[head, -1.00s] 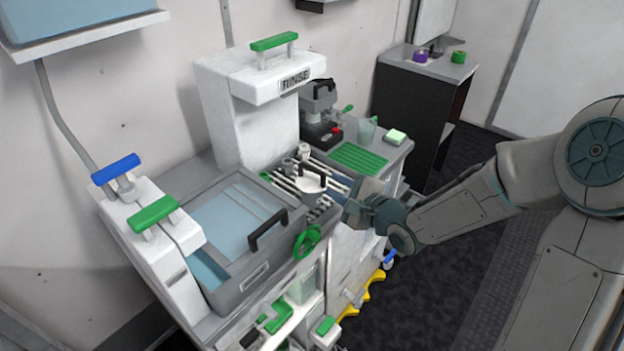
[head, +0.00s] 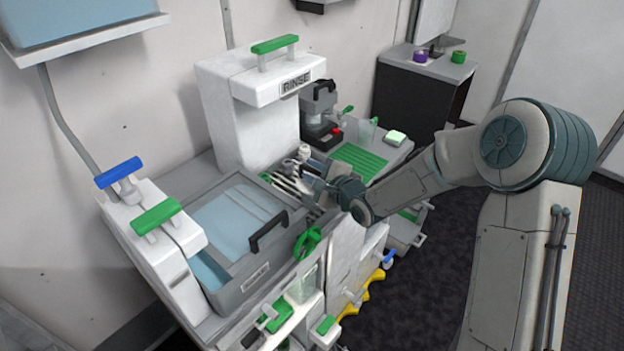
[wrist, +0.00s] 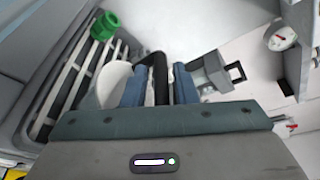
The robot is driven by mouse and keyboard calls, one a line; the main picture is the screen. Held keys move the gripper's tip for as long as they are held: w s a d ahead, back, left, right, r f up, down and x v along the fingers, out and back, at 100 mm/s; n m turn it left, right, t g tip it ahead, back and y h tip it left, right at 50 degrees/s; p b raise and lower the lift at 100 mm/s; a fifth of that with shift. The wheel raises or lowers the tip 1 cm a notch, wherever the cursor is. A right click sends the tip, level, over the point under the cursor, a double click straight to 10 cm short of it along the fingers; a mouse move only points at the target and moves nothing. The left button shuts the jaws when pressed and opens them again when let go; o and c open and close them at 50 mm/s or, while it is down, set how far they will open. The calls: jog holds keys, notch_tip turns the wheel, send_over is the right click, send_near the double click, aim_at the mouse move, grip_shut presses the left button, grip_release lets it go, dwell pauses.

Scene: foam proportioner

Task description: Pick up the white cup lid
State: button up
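The white cup lid (wrist: 112,84) has a black arched handle (wrist: 160,78). In the wrist view the lid shows left of my gripper (wrist: 160,90), partly behind the left finger. My two blue fingers stand on either side of the black handle, very close to it. I cannot tell whether they press on it. In the head view my gripper (head: 318,183) is over the utensil area of the counter and hides most of the lid.
A grey basin (head: 240,225) with a black handle is to the left. The white RINSE tower (head: 245,115) stands behind. A green mat (head: 360,160) and a coffee machine (head: 320,115) are beyond. A green knob (wrist: 104,24) is close by in the wrist view.

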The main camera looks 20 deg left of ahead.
grip_shut()
jog(key=shift+r, duration=0.1)
